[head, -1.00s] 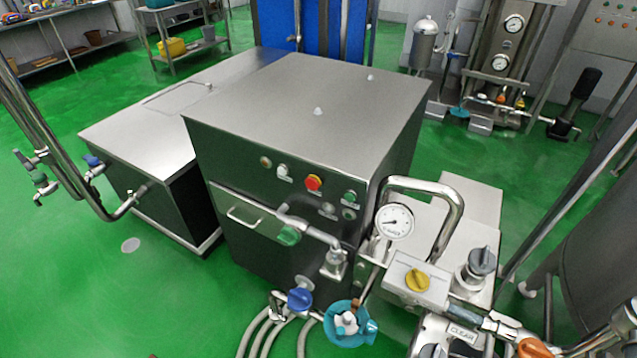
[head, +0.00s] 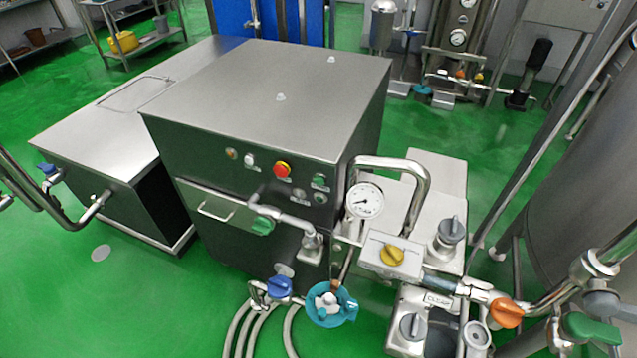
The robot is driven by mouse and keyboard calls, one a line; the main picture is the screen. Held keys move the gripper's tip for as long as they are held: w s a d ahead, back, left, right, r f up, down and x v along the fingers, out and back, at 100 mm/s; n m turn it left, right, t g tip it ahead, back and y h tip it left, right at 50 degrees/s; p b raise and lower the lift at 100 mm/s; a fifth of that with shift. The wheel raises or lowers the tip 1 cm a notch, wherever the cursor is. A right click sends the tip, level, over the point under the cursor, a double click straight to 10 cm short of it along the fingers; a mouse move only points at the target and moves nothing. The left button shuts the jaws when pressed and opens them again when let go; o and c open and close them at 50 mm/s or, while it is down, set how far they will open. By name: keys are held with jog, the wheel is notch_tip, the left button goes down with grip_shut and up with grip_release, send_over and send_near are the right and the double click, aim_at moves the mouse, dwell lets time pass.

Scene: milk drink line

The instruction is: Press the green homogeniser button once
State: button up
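The homogeniser (head: 245,110) is a big stainless steel cabinet with a dark front, left of the picture's middle. On its upper front is a row of controls. A green button (head: 319,181) sits at the right end of the row, near the cabinet's right front edge, with a small label under it. Smaller round controls sit below the green button. Nothing covers the green button. My gripper is not in view.
A pressure gauge (head: 365,201) and bent pipe stand right of the panel. Green floor (head: 60,290) is clear at left.

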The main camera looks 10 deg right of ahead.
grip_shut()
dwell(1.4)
